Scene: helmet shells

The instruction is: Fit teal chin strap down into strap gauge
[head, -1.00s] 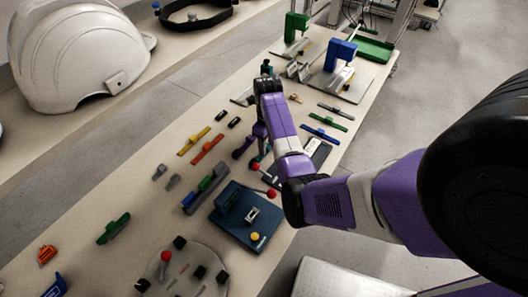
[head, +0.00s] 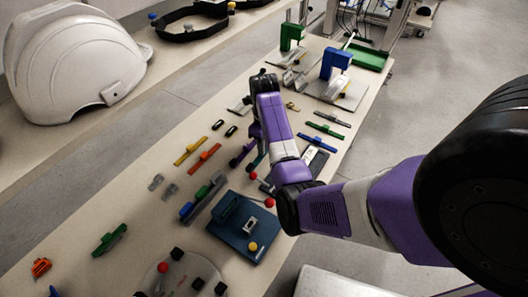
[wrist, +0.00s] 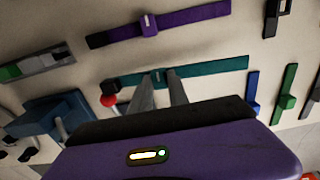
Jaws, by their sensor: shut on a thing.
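The teal chin strap (wrist: 212,67) is a long flat bar with a raised middle, lying crosswise in the wrist view. My gripper (wrist: 158,78) is shut on its middle, one finger on each side. The strap's left end meets a small black block (wrist: 110,85). In the head view my forearm and hand hide most of the strap, and my gripper (head: 262,157) is only partly visible. I cannot tell how high the strap is above the bench.
A purple strap (wrist: 165,22) lies close by. A red ball (wrist: 108,101) sits beside the strap's left end, near a blue fixture (head: 245,228). Green (head: 325,131) and blue (head: 320,139) straps lie to the right. Yellow (head: 190,151) and orange (head: 204,158) straps lie left.

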